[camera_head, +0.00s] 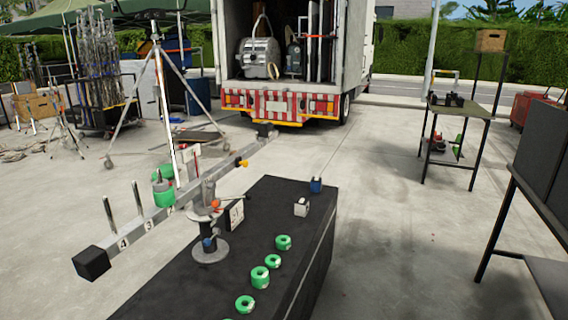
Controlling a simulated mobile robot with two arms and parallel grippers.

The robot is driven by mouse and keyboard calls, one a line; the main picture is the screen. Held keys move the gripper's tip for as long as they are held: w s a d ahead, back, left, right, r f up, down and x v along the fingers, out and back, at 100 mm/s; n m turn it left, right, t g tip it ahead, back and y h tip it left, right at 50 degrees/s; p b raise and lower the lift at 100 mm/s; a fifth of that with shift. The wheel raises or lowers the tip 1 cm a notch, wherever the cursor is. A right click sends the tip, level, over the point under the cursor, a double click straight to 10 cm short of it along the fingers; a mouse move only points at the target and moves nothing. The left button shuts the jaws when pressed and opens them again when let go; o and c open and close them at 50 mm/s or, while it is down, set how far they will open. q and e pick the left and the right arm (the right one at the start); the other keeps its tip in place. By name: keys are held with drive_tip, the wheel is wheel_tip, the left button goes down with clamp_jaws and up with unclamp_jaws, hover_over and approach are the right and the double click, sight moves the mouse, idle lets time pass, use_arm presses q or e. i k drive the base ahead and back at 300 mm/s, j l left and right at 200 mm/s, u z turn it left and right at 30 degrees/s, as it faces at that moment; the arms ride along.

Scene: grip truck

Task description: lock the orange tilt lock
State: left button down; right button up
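A balance-arm rig stands on the black case top (180,280), on a round grey base plate (210,252). Its long grey beam (137,228) slants from a black block (92,263) at lower left up toward the truck. A small orange part (215,203), which looks like the tilt lock, sits at the pivot below the beam. It is too small to tell whether it is locked. A thin rod reaches right from the pivot. A blue part (208,243) is on the post below. Neither of my grippers is in view.
Several green rings (260,277) lie on the case top, with a small white-and-black box (302,207) and a blue piece (316,185) behind. A green weight (163,193) sits on the beam.

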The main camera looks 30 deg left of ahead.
sight(214, 202)
drive_tip(key=u, duration=1.25)
